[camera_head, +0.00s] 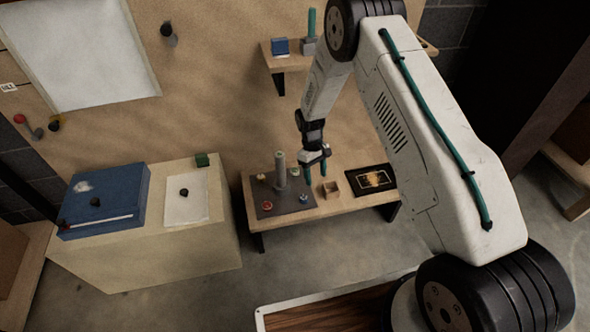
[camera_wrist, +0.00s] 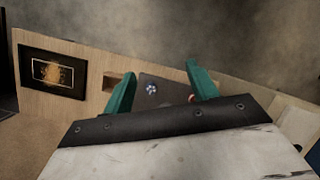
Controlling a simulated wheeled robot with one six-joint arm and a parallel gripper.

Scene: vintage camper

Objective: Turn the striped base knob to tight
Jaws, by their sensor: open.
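A dark base plate (camera_head: 283,208) lies on the left part of a low wooden bench, with a grey upright post (camera_head: 281,170) and several small knobs. A blue-and-white knob (camera_head: 303,197) sits near its right edge, and a red knob (camera_head: 265,205) near its front left. Stripes are too small to make out for certain. My gripper (camera_head: 316,172) is open, with teal fingers pointing down above the plate's right side. In the wrist view the blue-and-white knob (camera_wrist: 152,89) shows between the open fingers (camera_wrist: 160,70), apart from them. A red knob is partly hidden by the right finger.
A small open wooden box (camera_head: 331,190) and a black framed panel (camera_head: 372,179) are right of the plate. A cabinet at left bears a blue case (camera_head: 105,198) and a white sheet (camera_head: 187,198). A wall shelf (camera_head: 290,62) is behind my arm.

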